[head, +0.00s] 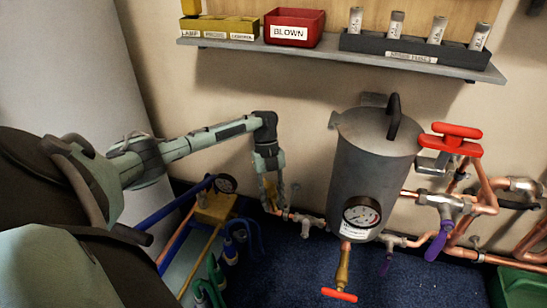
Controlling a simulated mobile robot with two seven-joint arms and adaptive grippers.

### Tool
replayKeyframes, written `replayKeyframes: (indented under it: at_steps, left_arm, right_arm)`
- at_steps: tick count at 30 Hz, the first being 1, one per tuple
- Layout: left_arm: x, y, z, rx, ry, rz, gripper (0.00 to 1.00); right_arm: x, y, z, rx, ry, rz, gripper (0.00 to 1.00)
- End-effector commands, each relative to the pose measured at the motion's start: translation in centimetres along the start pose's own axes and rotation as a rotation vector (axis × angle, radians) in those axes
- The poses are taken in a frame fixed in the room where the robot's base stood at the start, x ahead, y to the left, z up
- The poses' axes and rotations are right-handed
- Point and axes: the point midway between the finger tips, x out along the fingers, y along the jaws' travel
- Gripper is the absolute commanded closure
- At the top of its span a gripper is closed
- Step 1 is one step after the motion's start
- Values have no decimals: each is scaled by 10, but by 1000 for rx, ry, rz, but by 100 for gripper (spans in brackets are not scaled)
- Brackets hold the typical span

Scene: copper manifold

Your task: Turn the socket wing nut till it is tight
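My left gripper (274,206) points down near the wall, left of the grey cylindrical tank (365,195). Its fingertips are at the left end of a short pipe fitting (305,221) low beside the tank. The fitting looks pale metal with a coppery end by the fingertips. I cannot make out the socket wing nut; it is too small or hidden by the fingers. I cannot tell whether the fingers are open or shut, or whether they touch the fitting. My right gripper is not in view.
The tank carries a gauge (361,214) and a red-handled brass valve (341,280). Copper pipes and a red valve handle (450,138) stand right. A yellow manifold with hoses (214,208) is left of the gripper. A shelf (340,58) holds a red BLOWN bin (294,27). Blue carpet lies below.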

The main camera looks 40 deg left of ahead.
Motion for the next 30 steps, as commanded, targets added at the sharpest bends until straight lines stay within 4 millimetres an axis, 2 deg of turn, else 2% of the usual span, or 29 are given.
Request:
replayKeyframes:
  at_steps: [8,11,14,24,30]
  left_arm:
    - [-2,-1,0,-2,-2,-3,71]
    - [-8,-1,1,-2,-3,-4,71]
    - [-23,-1,1,-1,-4,-5,71]
    - [-94,-1,1,-1,-3,-4,71]
    - [-116,0,1,-2,-2,-3,71]
  right_arm:
    - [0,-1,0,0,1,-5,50]
    - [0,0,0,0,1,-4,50]
    - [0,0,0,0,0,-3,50]
    - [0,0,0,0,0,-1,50]
    - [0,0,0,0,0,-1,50]
